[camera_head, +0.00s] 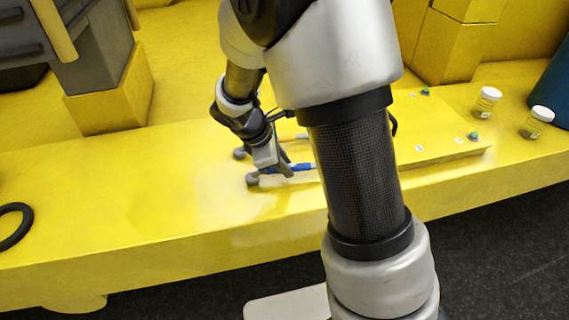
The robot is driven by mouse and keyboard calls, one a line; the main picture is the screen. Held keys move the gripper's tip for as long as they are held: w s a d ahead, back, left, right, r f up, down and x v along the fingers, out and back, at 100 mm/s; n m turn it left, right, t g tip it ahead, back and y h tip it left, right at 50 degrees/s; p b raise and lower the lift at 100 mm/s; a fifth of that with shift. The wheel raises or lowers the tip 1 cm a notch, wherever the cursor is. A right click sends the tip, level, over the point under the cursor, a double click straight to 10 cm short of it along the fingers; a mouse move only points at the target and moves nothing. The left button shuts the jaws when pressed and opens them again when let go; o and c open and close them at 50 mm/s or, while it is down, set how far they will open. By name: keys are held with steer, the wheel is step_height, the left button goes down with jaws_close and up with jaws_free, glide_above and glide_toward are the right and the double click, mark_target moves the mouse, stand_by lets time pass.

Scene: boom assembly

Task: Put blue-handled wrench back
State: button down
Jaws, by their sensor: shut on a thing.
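The blue-handled wrench (301,167) is low over the yellow bench, its grey head (252,179) pointing left. My gripper (272,170) is shut on it near the head end. The right end of the wrench is hidden behind my arm. A second tool (240,153) with a grey head lies just behind it, partly covered by my gripper. I cannot tell whether the held wrench touches the surface below. A raised yellow board (440,142) with small white labels lies to the right, partly hidden by my arm.
Two small jars with white lids (488,100) (540,120) stand at the right. Small teal pieces (473,136) sit on the board. A black ring (14,226) lies at the left edge.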

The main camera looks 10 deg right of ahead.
steer(key=shift+f, duration=0.4)
steer(key=c, duration=1.6)
jaws_free()
steer(key=shift+b, duration=0.3)
steer(key=p+v, duration=0.1)
steer(key=v, duration=1.6)
steer(key=s+d+r+m+t+y+p, duration=0.1)
steer(key=s+d+r+m, duration=0.1)
steer(key=s+m, duration=0.3)
steer(key=s+d+r+m+t+y+p, duration=0.1)
steer(key=s+d+r+m+y, duration=0.1)
steer(key=s+r+m, duration=0.2)
steer(key=s+d+r+m+t+y+p, duration=0.1)
steer(key=s+d+r+m+y, duration=0.1)
steer(key=s+m, duration=0.4)
steer(key=shift+s+d+r+m, duration=0.3)
steer(key=shift+s+d+r, duration=0.25)
steer(key=shift+s+r, duration=0.3)
